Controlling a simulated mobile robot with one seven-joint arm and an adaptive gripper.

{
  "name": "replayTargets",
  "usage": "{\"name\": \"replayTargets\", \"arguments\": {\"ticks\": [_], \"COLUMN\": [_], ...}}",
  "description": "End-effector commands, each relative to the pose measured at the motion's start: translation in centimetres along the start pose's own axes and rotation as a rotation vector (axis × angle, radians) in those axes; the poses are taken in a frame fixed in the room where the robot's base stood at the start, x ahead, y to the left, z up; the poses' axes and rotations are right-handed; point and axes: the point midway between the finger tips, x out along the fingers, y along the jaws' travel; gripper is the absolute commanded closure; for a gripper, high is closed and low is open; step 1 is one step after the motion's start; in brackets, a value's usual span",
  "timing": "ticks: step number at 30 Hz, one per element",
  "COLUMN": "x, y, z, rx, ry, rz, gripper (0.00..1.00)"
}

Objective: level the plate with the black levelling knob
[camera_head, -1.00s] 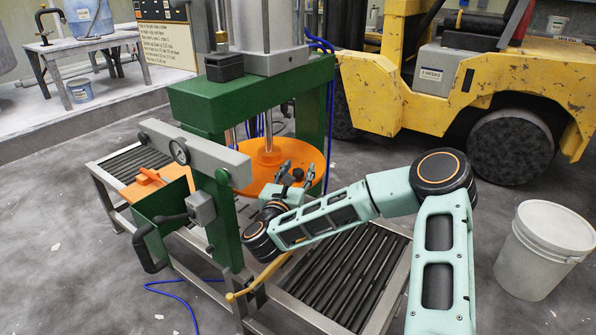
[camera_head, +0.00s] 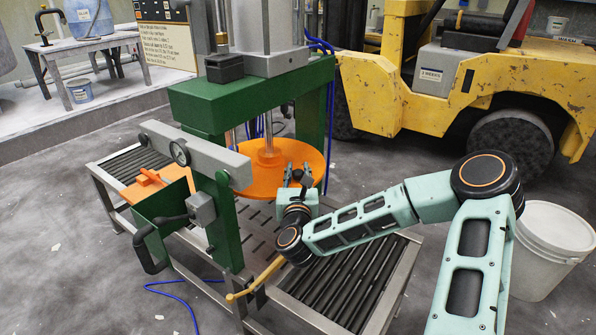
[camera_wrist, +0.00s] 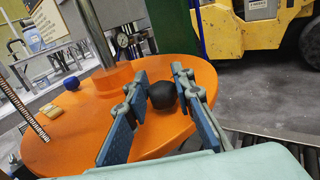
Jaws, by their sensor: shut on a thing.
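The orange round plate (camera_head: 262,184) hangs under the green press frame on a grey rod. It fills the middle of the wrist view (camera_wrist: 95,115); I cannot tell its exact tilt. The black levelling knob (camera_wrist: 162,95) is a dark ball near the plate's edge. My gripper (camera_wrist: 160,97) is shut on the knob, one finger on each side, and it shows at the plate's near right edge in the head view (camera_head: 299,175). The knob is mostly hidden by the fingers in the head view.
A blue knob (camera_wrist: 71,83) and a pale yellow block (camera_wrist: 47,110) are on the plate. The green press frame (camera_head: 226,215) stands left of my arm, with a yellow handle (camera_head: 256,279) below. A white bucket (camera_head: 550,245) stands at right.

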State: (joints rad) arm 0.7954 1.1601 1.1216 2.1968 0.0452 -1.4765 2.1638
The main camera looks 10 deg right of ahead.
Motion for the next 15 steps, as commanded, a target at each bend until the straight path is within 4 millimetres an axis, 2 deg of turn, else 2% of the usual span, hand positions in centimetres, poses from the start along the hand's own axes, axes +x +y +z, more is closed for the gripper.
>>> {"name": "replayTargets", "arguments": {"ticks": [1, 15], "x": [0.01, 0.08], "y": [-0.48, -0.46], "z": [-0.05, -0.17], "rx": [-0.001, 0.004], "ry": [0.002, 0.001], "rz": [0.038, 0.393], "gripper": [1.00, 1.00]}}
